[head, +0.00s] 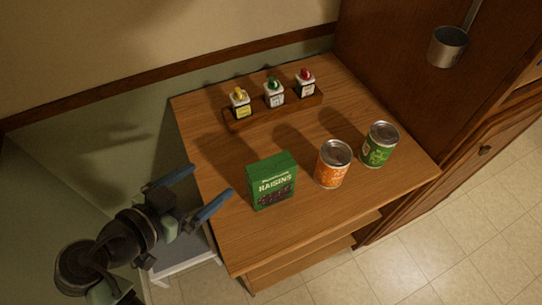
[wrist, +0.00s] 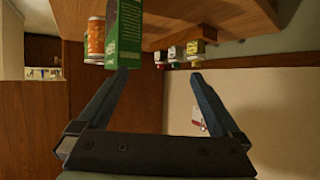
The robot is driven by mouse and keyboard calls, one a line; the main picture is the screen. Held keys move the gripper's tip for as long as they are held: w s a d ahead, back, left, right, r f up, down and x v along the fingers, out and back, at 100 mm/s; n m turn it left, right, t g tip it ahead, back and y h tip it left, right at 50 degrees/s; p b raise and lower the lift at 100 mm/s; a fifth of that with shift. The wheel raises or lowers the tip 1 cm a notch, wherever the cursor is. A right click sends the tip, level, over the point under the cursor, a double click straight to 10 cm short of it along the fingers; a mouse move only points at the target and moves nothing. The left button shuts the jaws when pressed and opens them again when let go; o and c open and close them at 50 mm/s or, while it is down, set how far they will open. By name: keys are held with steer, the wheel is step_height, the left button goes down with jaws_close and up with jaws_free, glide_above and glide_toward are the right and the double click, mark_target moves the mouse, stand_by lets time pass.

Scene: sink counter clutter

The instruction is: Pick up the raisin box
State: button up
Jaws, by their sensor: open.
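The raisin box (head: 271,182) is a green upright carton with "RAISINS" on its front, standing on the wooden counter (head: 222,180) near its left front part. In the wrist view the box (wrist: 125,35) shows at the top, partly cut off by the frame edge, just beyond the left fingertip. My gripper (head: 204,188) is open and empty, to the left of the box in the head view, around the counter's left edge. Its fingers point toward the box. In the wrist view my gripper (wrist: 155,75) has its two fingers spread wide. I cannot tell whether the left finger touches the box.
An orange can (head: 332,165) and a green can (head: 379,145) stand right of the box. A wooden rack (head: 270,113) with three small bottles stands at the back. A metal pot (head: 447,47) hangs at upper right. Bare counter lies between box and rack.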

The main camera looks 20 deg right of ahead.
steer(key=m+g+h+p, duration=0.2)
steer(key=p, duration=0.2)
glide_toward(263, 171)
steer(key=shift+t, duration=0.3)
steer(key=shift+p+x, duration=2.65)
steer(key=shift+x, duration=2.3)
steer(key=shift+s+f, duration=0.1)
steer(key=shift+s, duration=0.05)
steer(key=shift+c, duration=0.2)
jaws_close()
